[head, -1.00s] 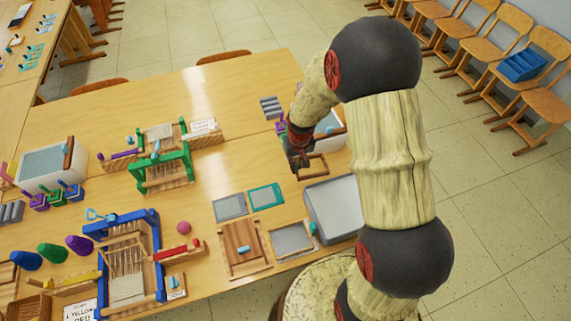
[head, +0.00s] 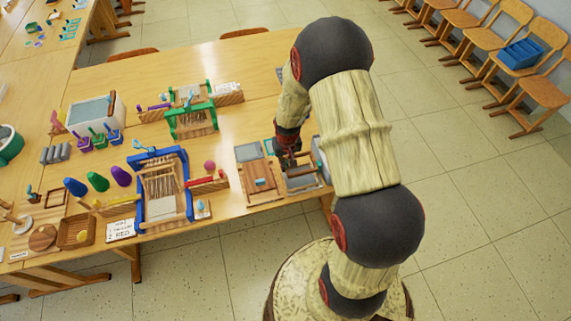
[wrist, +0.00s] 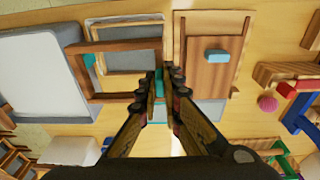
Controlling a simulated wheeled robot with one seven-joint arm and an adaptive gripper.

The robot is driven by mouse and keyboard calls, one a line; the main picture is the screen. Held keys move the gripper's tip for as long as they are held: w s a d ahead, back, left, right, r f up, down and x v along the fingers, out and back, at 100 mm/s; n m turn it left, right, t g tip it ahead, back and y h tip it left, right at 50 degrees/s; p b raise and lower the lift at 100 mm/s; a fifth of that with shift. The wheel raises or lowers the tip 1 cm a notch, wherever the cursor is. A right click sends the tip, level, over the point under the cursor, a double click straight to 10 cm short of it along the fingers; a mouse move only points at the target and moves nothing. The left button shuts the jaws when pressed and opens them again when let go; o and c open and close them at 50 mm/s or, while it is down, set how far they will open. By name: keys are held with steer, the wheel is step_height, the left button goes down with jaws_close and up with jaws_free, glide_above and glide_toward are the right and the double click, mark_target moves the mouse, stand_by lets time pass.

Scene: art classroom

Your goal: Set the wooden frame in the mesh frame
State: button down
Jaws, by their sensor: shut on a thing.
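My gripper (wrist: 165,82) is shut on one side of the brown wooden frame (wrist: 110,97), an open rectangle that extends left from the fingers in the wrist view. The mesh frame (wrist: 91,32), a pale wooden rim around grey mesh, lies on the table beneath it. The wooden frame overlaps the near part of the mesh frame and looks offset from it and somewhat turned. The gap in height between them is hard to tell. In the head view, my gripper (head: 287,160) and the wooden frame (head: 302,172) are over the mesh frame's area.
A wooden board with a teal block (wrist: 216,56) lies directly right of the mesh frame in the wrist view. A grey-white tray (wrist: 35,75) stands close on the left. A blue loom (head: 163,190) and a pink ball (head: 209,165) are farther left in the head view.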

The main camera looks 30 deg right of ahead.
steer(key=shift+w+d+f, duration=0.1)
steer(key=shift+f, duration=0.2)
steer(key=shift+f+b, duration=1.35)
steer(key=shift+f, duration=0.65)
steer(key=shift+f+b, duration=0.75)
steer(key=shift+f, duration=0.15)
steer(key=shift+f, duration=0.35)
steer(key=shift+f+b, duration=0.85)
steer(key=shift+f, duration=0.05)
stand_by(1.1)
stand_by(0.4)
steer(key=c, duration=1.9)
jaws_free()
